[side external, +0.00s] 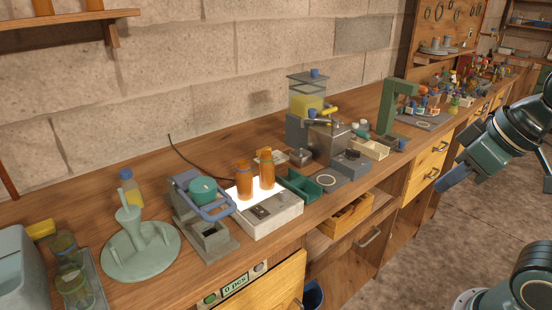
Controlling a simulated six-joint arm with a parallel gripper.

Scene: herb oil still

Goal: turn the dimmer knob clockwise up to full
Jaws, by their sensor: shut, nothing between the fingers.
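A pale box with a brightly lit top panel (243,191) stands on the wooden bench, near the middle of the picture. Two amber bottles (243,180) and (266,169) stand on its glowing part. Small dark fittings (261,211) sit on the front part of its top. The dimmer knob seems to be among them, but it is too small to make out, and its turn position cannot be read. My gripper (453,180) is at the right, shut and empty, in front of the bench and well apart from the box.
A grey-green press with a blue handle (206,195) stands close left of the box. A green tray (300,185) and a grey block (351,162) stand to its right. A yellow-hopper machine (306,105) rises behind. An open drawer (347,215) juts out below the bench edge.

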